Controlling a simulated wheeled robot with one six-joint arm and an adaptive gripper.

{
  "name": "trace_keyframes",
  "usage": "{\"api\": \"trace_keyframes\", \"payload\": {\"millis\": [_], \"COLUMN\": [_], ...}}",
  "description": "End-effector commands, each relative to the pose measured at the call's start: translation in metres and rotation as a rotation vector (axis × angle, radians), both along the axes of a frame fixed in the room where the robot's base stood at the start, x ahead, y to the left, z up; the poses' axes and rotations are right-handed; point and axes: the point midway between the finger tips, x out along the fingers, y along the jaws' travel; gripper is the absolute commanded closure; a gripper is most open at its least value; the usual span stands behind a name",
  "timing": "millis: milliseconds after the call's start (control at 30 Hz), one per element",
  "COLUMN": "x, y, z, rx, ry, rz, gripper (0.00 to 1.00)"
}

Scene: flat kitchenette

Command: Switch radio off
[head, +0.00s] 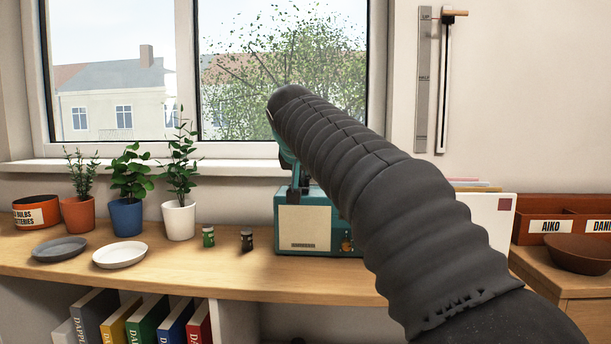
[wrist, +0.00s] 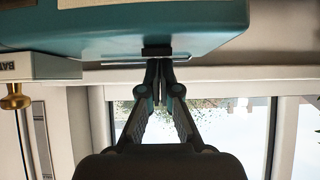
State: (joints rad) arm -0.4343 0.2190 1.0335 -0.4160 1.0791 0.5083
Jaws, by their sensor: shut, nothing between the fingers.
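The teal radio (head: 291,245) stands on the wooden counter below the window, with a cream front panel and a small orange control low at its right. My arm covers much of its right side. In the wrist view, which looks upside down, the radio's teal body (wrist: 110,42) fills the top. A small dark block (wrist: 157,51) sits at its edge. My gripper (wrist: 157,66) is shut and empty, its tips at or very near this block; I cannot tell whether they touch. In the head view my gripper (head: 299,182) is just above the radio's top, partly hidden.
Left of the radio are two small jars (head: 208,237), a white plate (head: 120,255), a grey plate (head: 60,249) and potted plants (head: 179,219). A white panel (head: 488,228) stands right of it. A brass knob (wrist: 14,99) shows in the wrist view.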

Motion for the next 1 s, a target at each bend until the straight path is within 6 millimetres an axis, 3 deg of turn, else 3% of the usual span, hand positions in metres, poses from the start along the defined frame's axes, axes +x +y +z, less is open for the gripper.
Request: {"api": "trace_keyframes", "payload": {"millis": [567,1000], "x": [0.007,0.007], "y": [0.0,-0.004], "z": [0.006,0.051], "rx": [0.001,0.003], "ry": [-0.003,-0.006], "rz": [0.0,-0.005], "gripper": [1.0,1.0]}}
